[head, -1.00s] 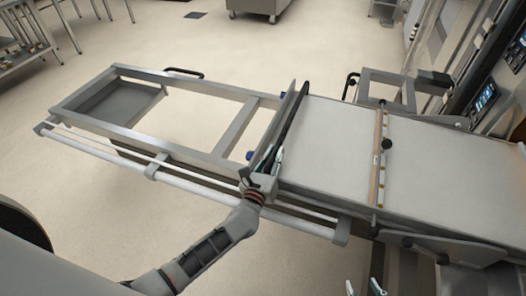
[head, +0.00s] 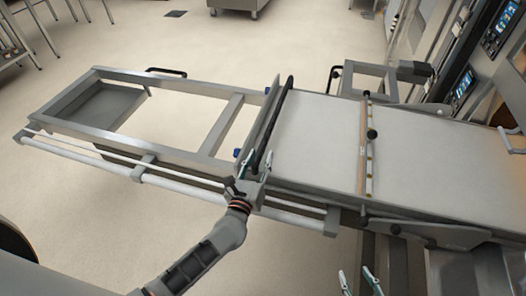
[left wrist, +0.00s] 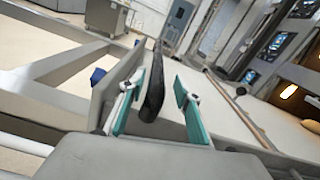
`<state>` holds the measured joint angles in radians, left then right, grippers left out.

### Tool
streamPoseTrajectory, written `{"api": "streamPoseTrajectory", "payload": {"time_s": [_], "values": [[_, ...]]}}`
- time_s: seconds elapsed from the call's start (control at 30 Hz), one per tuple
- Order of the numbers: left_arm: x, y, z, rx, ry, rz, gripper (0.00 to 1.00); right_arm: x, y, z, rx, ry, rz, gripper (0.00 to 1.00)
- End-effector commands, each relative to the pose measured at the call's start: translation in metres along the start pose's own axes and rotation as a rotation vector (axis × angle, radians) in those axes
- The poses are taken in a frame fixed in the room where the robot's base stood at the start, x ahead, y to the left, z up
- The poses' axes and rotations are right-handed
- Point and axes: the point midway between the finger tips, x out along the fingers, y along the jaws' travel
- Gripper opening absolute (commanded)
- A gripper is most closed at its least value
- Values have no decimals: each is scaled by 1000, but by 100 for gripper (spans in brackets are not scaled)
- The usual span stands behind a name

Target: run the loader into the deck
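The loader is a long grey frame (head: 180,153) with a pale flat belt (head: 318,135) on its right part. A black bar (head: 271,125) runs across the belt's left end behind an upright metal plate. My left gripper (head: 248,166) is at the near end of this bar. In the left wrist view the bar (left wrist: 152,90) lies between the two teal fingers, which stand apart with gaps beside it. My right gripper (head: 358,284) is open and empty at the bottom edge, below the loader's near side. The deck's mouth is not visible in the head view.
Oven control screens (head: 462,87) stand at the upper right. Lit oven windows (left wrist: 288,90) show in the left wrist view. A thin strip with a black knob (head: 371,134) crosses the belt. A rack (head: 15,45) stands at the upper left.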

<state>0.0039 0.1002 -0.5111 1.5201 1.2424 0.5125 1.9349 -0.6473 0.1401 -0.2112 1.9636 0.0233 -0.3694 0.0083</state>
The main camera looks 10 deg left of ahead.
Motion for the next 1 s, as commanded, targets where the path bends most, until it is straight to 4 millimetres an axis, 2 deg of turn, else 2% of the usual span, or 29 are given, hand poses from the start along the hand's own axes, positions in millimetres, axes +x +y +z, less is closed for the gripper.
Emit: {"api": "streamPoseTrajectory", "payload": {"time_s": [0.03,0.2,0.4,0.6,1.0], "values": [[-13,0,-1,-1,3,-1,33,0,0,0,1,0,0,40],[-47,-1,-1,1,2,-2,33,0,0,0,1,1,0,40],[-74,-2,-1,1,2,-4,33,0,0,0,1,1,0,40],[-83,-2,0,1,1,-4,33,0,0,-1,1,1,-1,40],[-84,-2,0,0,1,-3,33,0,-1,-1,2,2,-1,40]]}}
